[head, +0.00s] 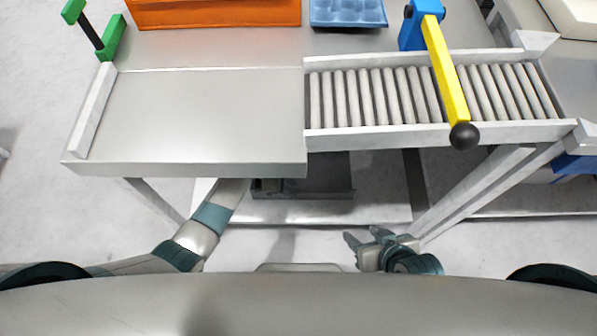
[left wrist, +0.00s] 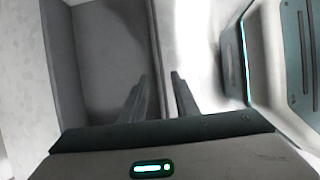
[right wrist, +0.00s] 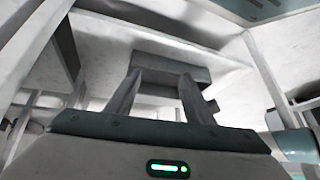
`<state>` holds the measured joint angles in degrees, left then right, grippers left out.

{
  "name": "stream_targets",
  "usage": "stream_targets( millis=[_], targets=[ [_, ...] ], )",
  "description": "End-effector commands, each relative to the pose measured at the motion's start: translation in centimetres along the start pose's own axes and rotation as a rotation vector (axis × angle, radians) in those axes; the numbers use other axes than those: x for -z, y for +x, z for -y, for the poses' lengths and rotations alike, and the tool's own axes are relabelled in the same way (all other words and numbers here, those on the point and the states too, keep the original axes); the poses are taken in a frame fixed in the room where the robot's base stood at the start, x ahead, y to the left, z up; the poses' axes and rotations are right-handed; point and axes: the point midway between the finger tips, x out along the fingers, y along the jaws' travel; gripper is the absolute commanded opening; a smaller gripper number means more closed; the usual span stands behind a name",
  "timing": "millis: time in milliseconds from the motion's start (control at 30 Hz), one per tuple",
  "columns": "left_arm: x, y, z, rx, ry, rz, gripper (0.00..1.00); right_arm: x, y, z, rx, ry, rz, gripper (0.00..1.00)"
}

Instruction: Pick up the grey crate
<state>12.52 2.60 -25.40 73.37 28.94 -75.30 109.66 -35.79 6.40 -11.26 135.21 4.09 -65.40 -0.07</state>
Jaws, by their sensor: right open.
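The grey crate (head: 303,188) is low down under the table in the head view, partly hidden by the tabletop. In the left wrist view the grey crate (left wrist: 100,60) fills the left and centre. My left gripper (left wrist: 159,85) is at the crate's side wall, with one finger on each side of the wall's edge. I cannot tell whether the fingers press on it. The tabletop hides this gripper in the head view. My right gripper (head: 362,240) is open and empty, in front of the table and to the right of the crate. In the right wrist view the crate (right wrist: 170,72) shows beyond its fingers.
The table (head: 200,110) stands over the crate, with a roller conveyor (head: 375,97) on its right. A yellow bar (head: 446,70) crosses the rollers. An orange crate (head: 212,12) and a blue tray (head: 348,12) are at the back. Slanted table legs (head: 470,195) stand right of the crate.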

Motion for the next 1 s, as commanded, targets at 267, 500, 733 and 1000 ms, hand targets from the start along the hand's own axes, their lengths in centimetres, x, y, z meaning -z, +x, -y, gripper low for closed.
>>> stream_targets(
  millis=[267,500,733,1000],
  targets=[
    [0.0,0.0,0.0,0.0,0.0,0.0,0.28,0.0,0.0,0.0,0.0,0.0,0.0,0.48],
    [-0.1,1.8,-0.1,0.002,0.0,-0.001,0.28,0.5,0.5,0.6,0.018,0.002,-0.046,0.48],
    [-0.3,4.6,-0.2,0.001,0.0,0.0,0.28,1.6,0.6,2.1,0.057,0.008,-0.14,0.48],
    [-0.5,5.2,-0.2,-0.001,0.0,0.0,0.28,2.2,0.5,2.5,0.067,0.012,-0.166,0.48]
  ],
)
